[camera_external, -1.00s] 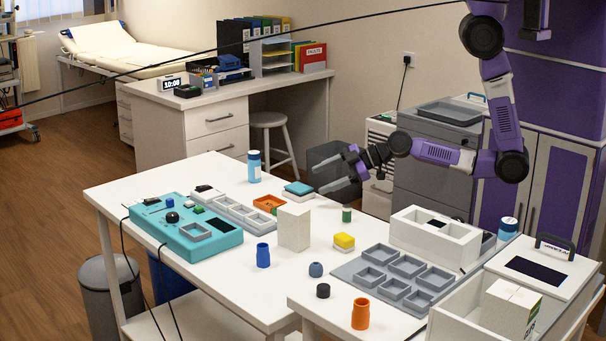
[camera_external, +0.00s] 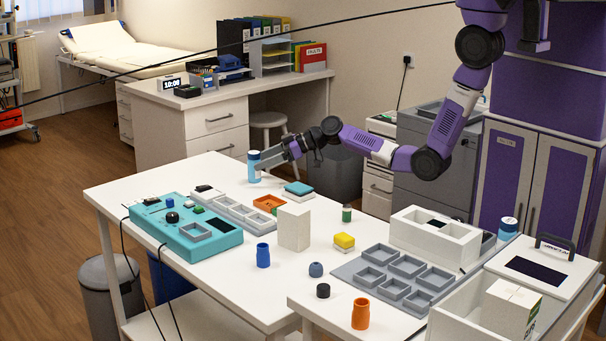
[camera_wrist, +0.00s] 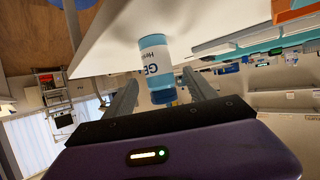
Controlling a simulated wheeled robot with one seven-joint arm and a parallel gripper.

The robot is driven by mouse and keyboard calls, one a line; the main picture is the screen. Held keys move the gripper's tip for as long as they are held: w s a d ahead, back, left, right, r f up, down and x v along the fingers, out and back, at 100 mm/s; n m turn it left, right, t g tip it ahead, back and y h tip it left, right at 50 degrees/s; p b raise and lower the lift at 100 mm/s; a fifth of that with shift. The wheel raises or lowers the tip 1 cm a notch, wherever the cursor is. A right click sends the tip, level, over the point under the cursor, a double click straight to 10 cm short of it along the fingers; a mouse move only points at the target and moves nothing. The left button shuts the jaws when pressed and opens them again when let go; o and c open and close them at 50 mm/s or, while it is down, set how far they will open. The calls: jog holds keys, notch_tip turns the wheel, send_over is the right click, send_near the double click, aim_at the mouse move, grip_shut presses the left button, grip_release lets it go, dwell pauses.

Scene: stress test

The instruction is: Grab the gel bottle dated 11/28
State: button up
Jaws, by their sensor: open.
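A light-blue gel bottle (camera_external: 254,168) with a white label stands at the far edge of the white table. In the wrist view the bottle (camera_wrist: 155,60) lies between my two open fingers; its label shows "GE" and "He", and no date is readable. My gripper (camera_external: 263,164) is open and level with the bottle, reaching in from the right. I cannot tell whether either finger touches it. A second similar blue-and-white bottle (camera_external: 508,229) stands at the table's right side, its date too small to read.
A teal-topped box (camera_external: 298,190) and an orange tray (camera_external: 268,203) sit close to the right of the bottle. A grey compartment strip (camera_external: 233,211) and a teal control panel (camera_external: 186,236) lie in front. A white block (camera_external: 294,228) stands mid-table.

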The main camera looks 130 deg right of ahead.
jog(key=shift+p+x, duration=0.35)
jog(key=shift+x, duration=2.7)
grip_shut()
